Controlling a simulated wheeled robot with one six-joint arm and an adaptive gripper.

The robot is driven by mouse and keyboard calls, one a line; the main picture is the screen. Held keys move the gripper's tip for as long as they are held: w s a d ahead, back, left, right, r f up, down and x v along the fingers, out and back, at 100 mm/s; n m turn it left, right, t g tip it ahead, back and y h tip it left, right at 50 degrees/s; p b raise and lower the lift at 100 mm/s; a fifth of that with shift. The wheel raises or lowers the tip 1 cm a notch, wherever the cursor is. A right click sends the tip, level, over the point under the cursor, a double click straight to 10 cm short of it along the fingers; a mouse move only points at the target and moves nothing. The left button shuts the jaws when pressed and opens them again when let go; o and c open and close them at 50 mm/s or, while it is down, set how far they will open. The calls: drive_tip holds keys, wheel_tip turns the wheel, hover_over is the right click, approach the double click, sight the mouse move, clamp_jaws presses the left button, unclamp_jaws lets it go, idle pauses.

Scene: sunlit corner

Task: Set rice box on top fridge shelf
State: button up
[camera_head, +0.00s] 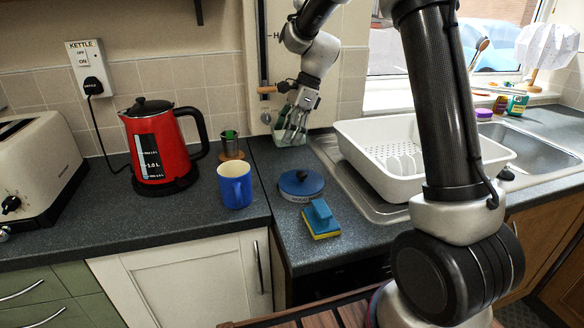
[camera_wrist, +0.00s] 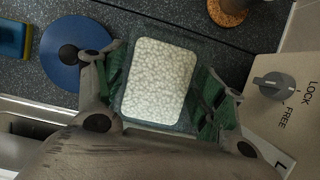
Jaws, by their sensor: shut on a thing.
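The rice box is a clear container with white grains, seen from above in the wrist view (camera_wrist: 160,80). My gripper (camera_wrist: 160,95) has its green-padded fingers on either side of it and is shut on it. In the head view my gripper (camera_head: 296,122) is at the back of the counter, by a tall cream panel (camera_head: 290,60). The box (camera_head: 290,138) shows only as a small pale shape below the fingers, partly hidden. I cannot make out a fridge shelf in either view.
A blue round-lidded pot (camera_head: 301,184), a blue-and-yellow sponge (camera_head: 321,220) and a blue mug (camera_head: 235,186) stand on the counter in front. A white dish rack (camera_head: 385,135) is to the right, a red kettle (camera_head: 160,140) to the left. A LOCK/FREE knob (camera_wrist: 280,87) is beside my gripper.

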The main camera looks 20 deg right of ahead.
sight(283, 167)
wheel_tip(283, 167, down, 8)
drive_tip(key=shift+r, duration=0.2)
drive_tip(key=shift+f, duration=0.2)
drive_tip(key=o, duration=1)
drive_tip(key=shift+r, duration=0.15)
